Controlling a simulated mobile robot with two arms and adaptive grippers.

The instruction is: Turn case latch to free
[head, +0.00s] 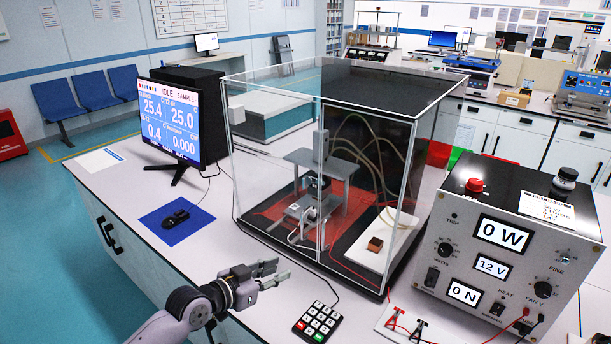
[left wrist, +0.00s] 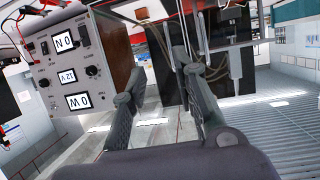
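The clear case (head: 275,165) with a dark back panel stands closed-looking on the white bench. My right gripper is not in view.
A control box (head: 505,250) with several displays stands right of the case. A keypad (head: 317,321) lies near the front edge. A monitor (head: 173,115) and a mouse (head: 175,218) on a blue mat are at left. Red clips (head: 405,325) lie at front right.

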